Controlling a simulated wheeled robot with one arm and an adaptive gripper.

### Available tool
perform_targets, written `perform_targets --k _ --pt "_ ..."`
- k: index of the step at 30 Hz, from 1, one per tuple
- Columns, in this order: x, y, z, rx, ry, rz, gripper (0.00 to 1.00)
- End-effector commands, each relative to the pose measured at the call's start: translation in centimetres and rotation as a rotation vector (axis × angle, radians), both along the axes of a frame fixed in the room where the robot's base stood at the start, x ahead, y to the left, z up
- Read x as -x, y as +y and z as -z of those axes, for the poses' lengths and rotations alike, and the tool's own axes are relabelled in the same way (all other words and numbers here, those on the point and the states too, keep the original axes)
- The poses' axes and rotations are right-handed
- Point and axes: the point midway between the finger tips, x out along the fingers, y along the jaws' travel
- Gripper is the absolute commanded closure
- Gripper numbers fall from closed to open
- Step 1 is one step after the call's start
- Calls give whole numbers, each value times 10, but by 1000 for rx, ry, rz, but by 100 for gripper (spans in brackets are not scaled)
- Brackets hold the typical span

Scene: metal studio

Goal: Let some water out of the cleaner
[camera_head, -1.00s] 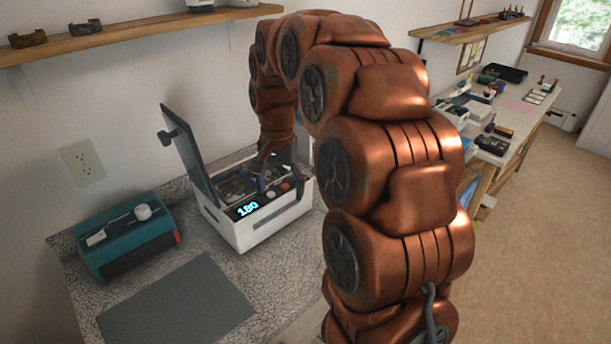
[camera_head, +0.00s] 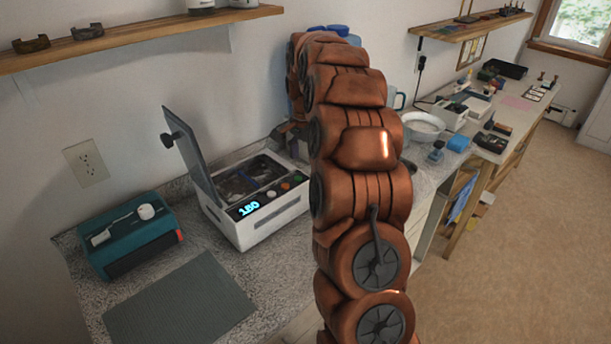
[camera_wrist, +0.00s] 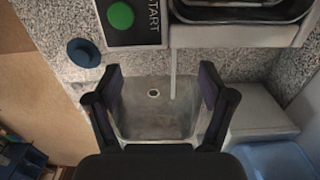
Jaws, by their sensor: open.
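The cleaner (camera_head: 262,228) is a white box on the speckled counter in the head view. Its grey lid (camera_head: 195,160) stands open, and its front panel shows a lit "180" and coloured buttons. In the wrist view, the cleaner's panel (camera_wrist: 150,35) with a green START button and its dark tub are at the top. My gripper (camera_wrist: 153,88) is open and empty in the wrist view, its fingers spread over a grey basin with a small round hole. A thin pale vertical strip (camera_wrist: 173,75) shows between the fingers; I cannot tell whether it is water or a tube. My arm hides the gripper in the head view.
A teal device (camera_head: 130,237) and a grey ribbed mat (camera_head: 180,305) lie left of the cleaner. A blue round object (camera_wrist: 84,52) sits left of the fingers. A white bowl (camera_head: 424,125) and a side bench are farther right. A wooden shelf (camera_head: 140,33) hangs above.

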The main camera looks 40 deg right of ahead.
Motion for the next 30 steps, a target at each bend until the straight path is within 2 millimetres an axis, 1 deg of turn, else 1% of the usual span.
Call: perform_targets --k 9,15,19,25,26,30 --pt "1 1 40 -2 4 -1 19" --pt "2 1 58 -1 5 -2 19" --pt "1 1 62 -1 2 -2 19" --pt "1 0 62 0 1 -2 19" --pt "1 1 62 0 1 -2 20" --pt "1 1 62 0 1 -2 34"
